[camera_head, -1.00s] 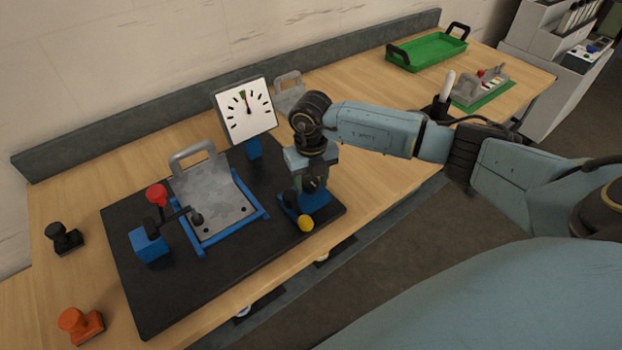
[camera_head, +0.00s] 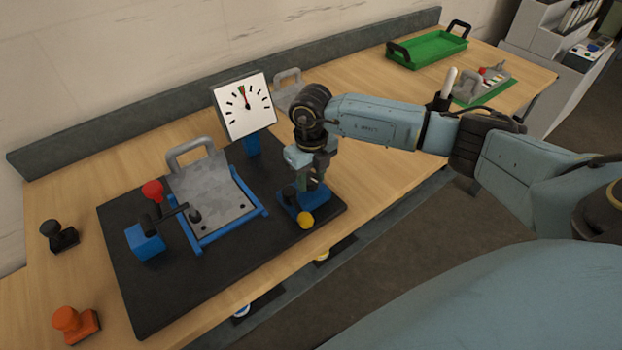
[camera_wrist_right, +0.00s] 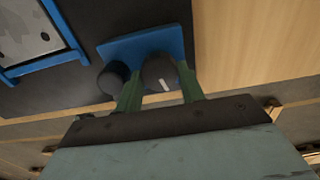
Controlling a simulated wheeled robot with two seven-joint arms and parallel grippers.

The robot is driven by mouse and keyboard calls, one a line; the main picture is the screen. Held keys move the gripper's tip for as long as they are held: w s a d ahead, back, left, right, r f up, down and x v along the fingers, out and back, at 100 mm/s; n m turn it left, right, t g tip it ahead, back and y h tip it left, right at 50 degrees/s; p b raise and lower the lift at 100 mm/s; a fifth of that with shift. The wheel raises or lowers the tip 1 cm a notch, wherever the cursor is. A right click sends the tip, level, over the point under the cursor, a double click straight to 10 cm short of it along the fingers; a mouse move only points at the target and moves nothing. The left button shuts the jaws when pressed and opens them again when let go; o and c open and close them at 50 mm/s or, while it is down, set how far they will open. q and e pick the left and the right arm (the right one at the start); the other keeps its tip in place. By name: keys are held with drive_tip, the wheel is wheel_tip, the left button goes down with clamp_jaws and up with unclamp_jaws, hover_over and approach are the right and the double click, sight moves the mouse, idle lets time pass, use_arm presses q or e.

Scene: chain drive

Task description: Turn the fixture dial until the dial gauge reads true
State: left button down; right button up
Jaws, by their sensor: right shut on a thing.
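The dial gauge (camera_head: 235,117) stands upright behind the blue-railed fixture, with a white face and black ticks. Its needle points nearly straight up, at or close to the green mark near the top; the exact offset is too small to tell. The fixture dial (camera_wrist_right: 160,72) is a round black knob with a white line, on a blue base (camera_wrist_right: 130,46). My right gripper (camera_wrist_right: 160,92) is shut on it, with green fingers at either side. In the head view my right gripper (camera_head: 314,180) points down and mostly hides the dial. My left gripper is out of view.
A dark knob (camera_wrist_right: 113,78) sits close left of the dial. Black (camera_head: 58,235) and orange (camera_head: 75,323) handles lie left. A green tray (camera_head: 430,50) stands far back.

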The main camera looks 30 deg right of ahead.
sight(312, 178)
drive_tip(key=n+b, duration=0.2)
drive_tip(key=n, duration=0.2)
drive_tip(key=shift+w+d+n+b, duration=0.1)
drive_tip(key=shift+n+b, duration=0.25)
drive_tip(key=shift+n, duration=0.05)
drive_tip(key=shift+r+n, duration=0.1)
drive_tip(key=shift+n, duration=0.2)
drive_tip(key=o, duration=0.7)
wheel_tip(312, 178, up, 13)
drive_tip(key=shift+r+b, duration=0.2)
drive_tip(key=shift+b, duration=0.1)
idle(0.4)
